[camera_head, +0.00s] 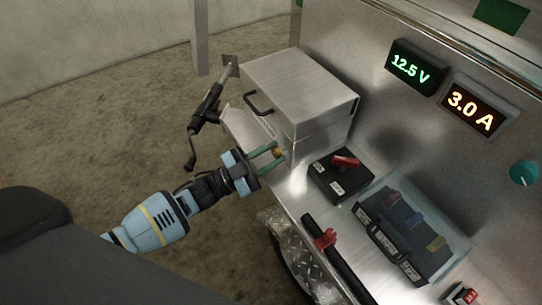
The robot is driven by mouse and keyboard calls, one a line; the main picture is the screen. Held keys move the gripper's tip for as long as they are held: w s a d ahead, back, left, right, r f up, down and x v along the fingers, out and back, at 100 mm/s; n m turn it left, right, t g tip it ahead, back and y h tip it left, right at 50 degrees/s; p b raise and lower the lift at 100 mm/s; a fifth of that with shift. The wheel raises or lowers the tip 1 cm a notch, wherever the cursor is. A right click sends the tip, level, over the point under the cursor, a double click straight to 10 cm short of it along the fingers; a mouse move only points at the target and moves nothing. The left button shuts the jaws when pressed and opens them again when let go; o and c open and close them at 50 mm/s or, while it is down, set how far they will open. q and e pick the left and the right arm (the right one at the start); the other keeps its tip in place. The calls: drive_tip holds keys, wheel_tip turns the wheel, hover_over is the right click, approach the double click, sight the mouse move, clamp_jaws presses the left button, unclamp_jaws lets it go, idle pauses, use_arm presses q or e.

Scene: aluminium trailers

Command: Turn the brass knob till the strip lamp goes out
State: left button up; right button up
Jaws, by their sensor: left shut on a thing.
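The brass knob (277,152) is a small gold-coloured spot at the lower front of the metal box, mostly hidden between my fingers. My left gripper (275,156) reaches in from the left, with its two greenish fingers on either side of the knob, and is shut on it. The knob's turn angle is too small to read. I cannot make out a strip lamp in this view. My right gripper is not in view.
The metal box (303,85) with a black handle stands behind the knob. A black switch box with a red lever (345,161) and a clear-covered battery (408,235) lie to the right. Displays read 12.5 V (410,68) and 3.0 A (470,107). A teal dial (524,173) is far right.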

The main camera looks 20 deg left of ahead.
use_arm(q)
drive_tip(key=o, duration=1)
drive_tip(key=shift+a, duration=0.1)
drive_tip(key=shift+s+a+f, duration=0.2)
drive_tip(key=shift+s, duration=0.05)
drive_tip(key=v, duration=0.7)
drive_tip(key=shift+b, duration=0.35)
